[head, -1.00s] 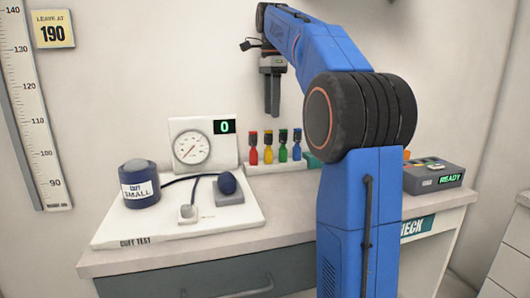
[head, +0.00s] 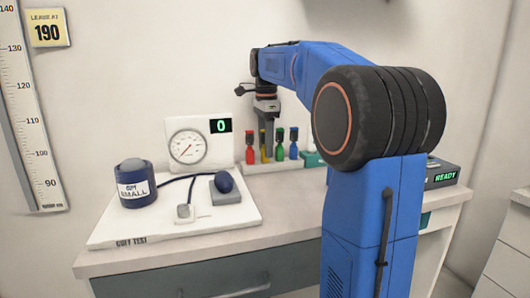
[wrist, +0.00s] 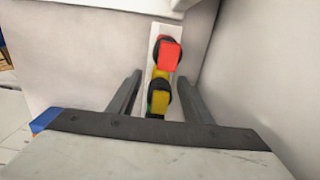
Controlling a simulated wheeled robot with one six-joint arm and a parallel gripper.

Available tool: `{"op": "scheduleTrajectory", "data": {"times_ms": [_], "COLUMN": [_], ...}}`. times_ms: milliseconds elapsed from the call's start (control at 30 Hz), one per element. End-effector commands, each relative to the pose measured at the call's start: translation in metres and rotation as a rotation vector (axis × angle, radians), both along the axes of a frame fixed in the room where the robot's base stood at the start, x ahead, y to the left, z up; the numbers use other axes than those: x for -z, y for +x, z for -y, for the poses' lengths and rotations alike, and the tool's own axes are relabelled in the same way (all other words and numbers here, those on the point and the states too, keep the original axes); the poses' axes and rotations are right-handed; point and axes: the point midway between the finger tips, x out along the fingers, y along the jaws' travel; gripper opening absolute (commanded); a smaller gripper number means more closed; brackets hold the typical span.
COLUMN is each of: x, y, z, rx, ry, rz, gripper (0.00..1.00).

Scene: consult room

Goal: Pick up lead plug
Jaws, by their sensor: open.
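Several lead plugs stand in a row in a pale rack (head: 262,168): a red plug (head: 250,150), a yellow plug (head: 264,154), a green plug (head: 279,152) and a blue plug (head: 294,150). My gripper (head: 266,137) points down over the row, in front of the yellow plug's top in the head view. In the wrist view my gripper (wrist: 159,93) is open. The yellow plug (wrist: 160,100) lies between its two fingers, and the red plug (wrist: 168,55) is just beyond them. I cannot tell whether a finger touches the yellow plug.
A dial gauge (head: 187,147) stands behind. A READY box (head: 443,176) is at the right, partly behind my arm.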

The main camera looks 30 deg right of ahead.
Motion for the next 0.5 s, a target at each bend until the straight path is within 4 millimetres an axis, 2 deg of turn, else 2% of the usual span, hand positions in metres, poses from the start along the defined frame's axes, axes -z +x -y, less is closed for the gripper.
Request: {"op": "scheduleTrajectory", "data": {"times_ms": [200,467,500], "x": [0.021,0.023,0.023], "y": [-0.001,-0.001,-0.001], "z": [-0.001,-0.001,-0.001], "rx": [0.0,-0.001,-0.001], "ry": [-0.001,-0.001,-0.001], "rz": [0.0,0.002,0.002], "gripper": [0.46,0.46,0.38]}}
